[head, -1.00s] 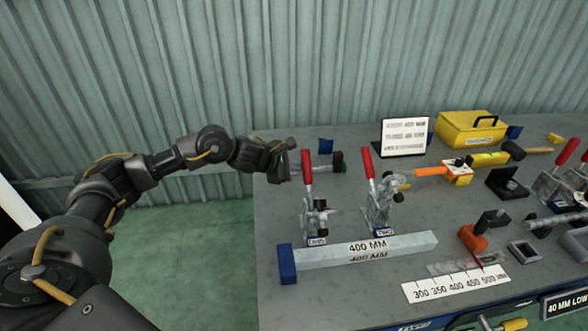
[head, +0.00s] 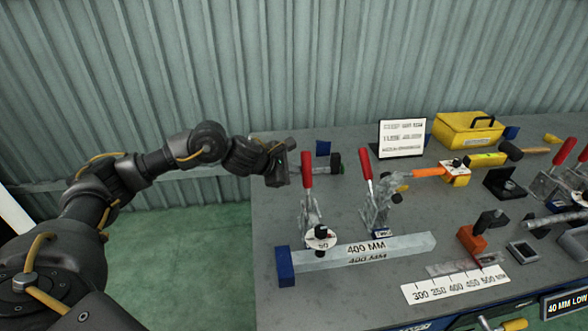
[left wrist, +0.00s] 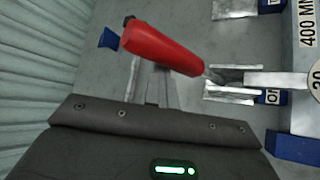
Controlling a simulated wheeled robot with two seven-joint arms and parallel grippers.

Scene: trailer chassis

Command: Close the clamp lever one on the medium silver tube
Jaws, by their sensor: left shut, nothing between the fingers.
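The medium silver tube (head: 395,246), marked 400 MM, lies along the bench with its left end at a blue stop (head: 286,268). Clamp lever one (head: 307,169) has an upright red handle. Its arm is lowered over the tube, and a pale round disc with a black knob (head: 320,239) sits at the tube's top. My left gripper (head: 284,167) is shut and empty, just left of the red handle. In the left wrist view the red handle (left wrist: 160,47) lies close ahead of the gripper body; the fingertips are unclear there. My right gripper is not in view.
A second red-handled clamp (head: 367,168) stands to the right along the tube. A scale plate (head: 455,285) lies in front. A sign (head: 402,138), yellow toolbox (head: 468,128) and several tools fill the back and right of the bench.

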